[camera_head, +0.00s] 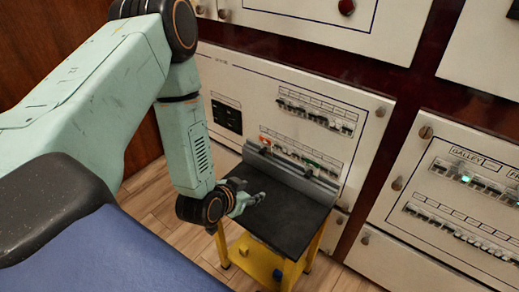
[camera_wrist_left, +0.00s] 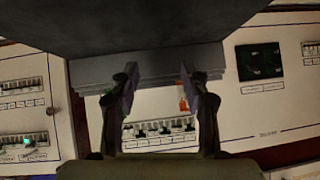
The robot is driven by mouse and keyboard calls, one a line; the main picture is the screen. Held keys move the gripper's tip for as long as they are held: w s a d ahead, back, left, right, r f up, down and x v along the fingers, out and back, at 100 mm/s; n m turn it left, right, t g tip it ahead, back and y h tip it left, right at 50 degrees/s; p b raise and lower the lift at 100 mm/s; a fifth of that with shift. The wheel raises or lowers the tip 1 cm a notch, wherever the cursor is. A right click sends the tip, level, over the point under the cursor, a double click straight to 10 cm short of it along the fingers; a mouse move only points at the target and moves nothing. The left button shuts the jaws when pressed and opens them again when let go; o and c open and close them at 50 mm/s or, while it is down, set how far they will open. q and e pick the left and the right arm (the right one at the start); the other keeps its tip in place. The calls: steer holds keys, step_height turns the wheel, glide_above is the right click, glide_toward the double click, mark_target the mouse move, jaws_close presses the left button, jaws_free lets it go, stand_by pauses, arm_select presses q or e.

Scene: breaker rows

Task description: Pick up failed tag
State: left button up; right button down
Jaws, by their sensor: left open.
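A small red-orange tag (camera_head: 313,164) stands at the grey rail (camera_head: 290,170) along the back of the black shelf (camera_head: 285,217); any writing on it is too small to read. In the left wrist view, a red-orange patch (camera_wrist_left: 183,98) shows beside the inner side of the right-hand finger, partly covered by it. My left gripper (camera_head: 251,200) is over the left part of the shelf, short of the rail. Its two fingers stand wide apart in the wrist view (camera_wrist_left: 161,100), with nothing held between them. My right gripper is in neither view.
The shelf sits on a yellow stand (camera_head: 245,262). Behind it is a cream breaker panel (camera_head: 230,75) with rows of switches (camera_head: 315,115). Another panel (camera_head: 450,200) with a green light is at the right. The shelf's front right is bare.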

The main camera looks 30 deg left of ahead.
mark_target(261, 153)
arm_select(q)
steer(key=w+a+r+t, duration=0.1)
steer(key=w, duration=0.1)
steer(key=w+a+r+m+t+b, duration=0.1)
steer(key=w, duration=0.2)
steer(key=w+a+r+t+y+b, duration=0.1)
steer(key=w+a, duration=0.1)
steer(key=w, duration=0.1)
steer(key=shift+w+r+m+t, duration=0.1)
steer(key=shift+r+m+t, duration=0.2)
steer(key=shift+r, duration=0.05)
steer(key=b+x, duration=0.1)
steer(key=x, duration=0.1)
steer(key=b+x, duration=0.1)
steer(key=x, duration=0.1)
steer(key=shift+a+f, duration=0.1)
steer(key=shift+f, duration=0.2)
steer(key=shift+w+f+b, duration=0.15)
steer(key=shift+w+b, duration=0.15)
steer(key=shift+b, duration=0.1)
steer(key=shift+c, duration=0.3)
steer(key=c, duration=0.9)
step_height(261, 153, up, 10)
steer(key=p, duration=0.5)
